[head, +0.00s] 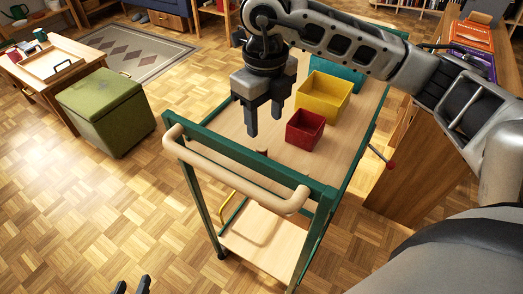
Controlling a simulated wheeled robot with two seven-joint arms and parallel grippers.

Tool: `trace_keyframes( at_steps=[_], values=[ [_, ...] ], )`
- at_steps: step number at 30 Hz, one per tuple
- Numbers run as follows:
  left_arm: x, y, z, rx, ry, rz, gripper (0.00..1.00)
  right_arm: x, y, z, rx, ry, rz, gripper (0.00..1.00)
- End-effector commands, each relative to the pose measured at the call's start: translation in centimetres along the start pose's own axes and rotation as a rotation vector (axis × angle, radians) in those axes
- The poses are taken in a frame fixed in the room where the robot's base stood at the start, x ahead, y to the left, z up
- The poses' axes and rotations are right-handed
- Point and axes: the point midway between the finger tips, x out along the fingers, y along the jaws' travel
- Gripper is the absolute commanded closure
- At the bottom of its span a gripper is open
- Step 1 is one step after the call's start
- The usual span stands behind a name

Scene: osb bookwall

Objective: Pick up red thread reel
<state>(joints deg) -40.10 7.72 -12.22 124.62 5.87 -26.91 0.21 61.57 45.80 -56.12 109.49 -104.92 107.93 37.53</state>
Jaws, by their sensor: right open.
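A small dark red object, likely the red thread reel (262,153), stands on the trolley top just behind the green end rail. The rail hides its lower part. My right gripper (264,122) is open, fingers pointing down, above the trolley top and a little beyond the reel in the picture. Nothing shows between its fingers. My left gripper (132,285) shows only as two dark fingertips at the bottom edge, apart from each other, over the floor and far from the reel.
The green trolley (345,185) has a wooden handle (235,168). On its top stand a red box (305,129), a yellow box (323,96) and a teal box (340,75), right of my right gripper. A green stool (105,105) stands left. A wooden cabinet (415,175) stands right.

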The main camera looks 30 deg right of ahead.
Motion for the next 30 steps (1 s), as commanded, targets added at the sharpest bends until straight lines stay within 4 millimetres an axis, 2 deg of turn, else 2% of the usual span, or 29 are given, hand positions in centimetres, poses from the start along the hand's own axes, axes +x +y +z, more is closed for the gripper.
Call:
trace_keyframes(
  at_steps=[3, 10, 18, 27, 28, 30],
  values=[
    [0.0, 0.0, -0.1, -0.001, 0.002, 0.0, 0.64, 1.6, 0.0, 0.0, 0.0, 0.002, 0.001, 0.5],
    [-0.1, 0.0, -0.3, 0.0, 0.005, 0.0, 0.64, 3.2, 0.1, 0.1, 0.0, 0.002, 0.003, 0.5],
    [0.0, -0.1, -0.9, 0.007, 0.016, -0.003, 0.64, 7.0, 0.3, 0.5, 0.0, 0.002, 0.003, 0.5],
    [0.1, -0.1, -0.9, 0.008, 0.015, -0.004, 0.64, 7.6, 0.3, 0.5, -0.001, -0.001, 0.002, 0.5],
    [0.1, -0.1, -0.9, 0.008, 0.015, -0.004, 0.64, 7.5, 0.3, 0.5, -0.001, -0.001, 0.002, 0.56],
    [0.1, -0.1, -0.8, 0.008, 0.015, -0.004, 0.64, 7.5, 0.3, 0.5, -0.001, -0.001, 0.002, 0.75]
  ],
)
